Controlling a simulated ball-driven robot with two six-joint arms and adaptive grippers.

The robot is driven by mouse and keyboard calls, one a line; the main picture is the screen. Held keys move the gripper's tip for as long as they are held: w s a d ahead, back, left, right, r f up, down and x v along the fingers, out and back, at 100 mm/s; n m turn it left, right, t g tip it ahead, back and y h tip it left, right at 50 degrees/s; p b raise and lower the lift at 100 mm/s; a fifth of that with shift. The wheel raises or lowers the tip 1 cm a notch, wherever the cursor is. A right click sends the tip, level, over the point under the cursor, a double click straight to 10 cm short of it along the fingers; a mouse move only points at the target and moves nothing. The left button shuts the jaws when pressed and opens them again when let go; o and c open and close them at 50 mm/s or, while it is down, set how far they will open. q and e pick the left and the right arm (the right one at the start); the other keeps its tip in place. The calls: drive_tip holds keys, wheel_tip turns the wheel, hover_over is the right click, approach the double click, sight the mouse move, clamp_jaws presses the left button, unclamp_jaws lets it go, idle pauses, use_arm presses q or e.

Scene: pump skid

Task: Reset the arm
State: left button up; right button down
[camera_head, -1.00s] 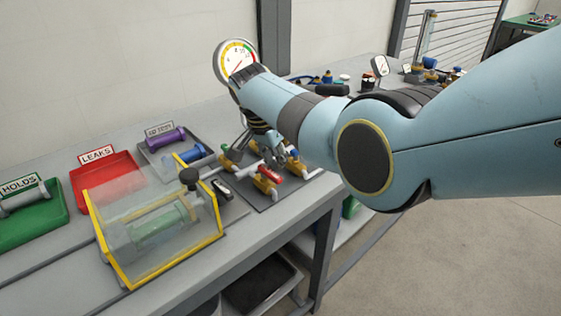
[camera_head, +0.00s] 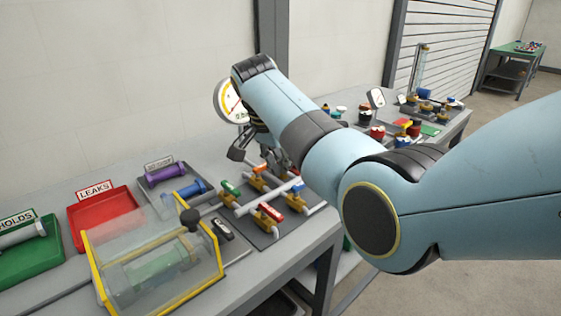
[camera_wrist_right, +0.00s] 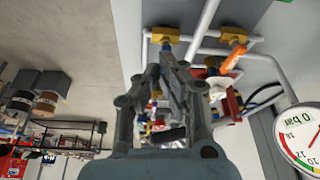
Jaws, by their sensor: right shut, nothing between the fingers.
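My right arm reaches in from the right in the head view. Its gripper (camera_head: 243,154) hangs above the back of the bench, just behind the valve plate (camera_head: 262,236), and is partly hidden by my forearm. In the right wrist view the gripper's fingers (camera_wrist_right: 171,62) are shut with nothing between them. The valve plate carries pipes and several valves with green, red, orange and blue handles. One red-handled valve (camera_head: 271,211) is at the front. My left gripper is not in view.
A round gauge (camera_head: 228,101) stands behind my right wrist. A clear guard with yellow edges (camera_head: 153,262), a red LEAKS tray (camera_head: 101,222), a green HOLDS tray (camera_head: 32,255) and a grey tray with purple and blue cylinders (camera_head: 168,167) stand left. Open floor lies right.

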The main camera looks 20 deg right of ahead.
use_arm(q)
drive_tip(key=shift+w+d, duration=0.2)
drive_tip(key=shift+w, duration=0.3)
use_arm(e)
drive_tip(key=shift+s+a+r, duration=0.1)
drive_tip(key=shift+r, duration=0.2)
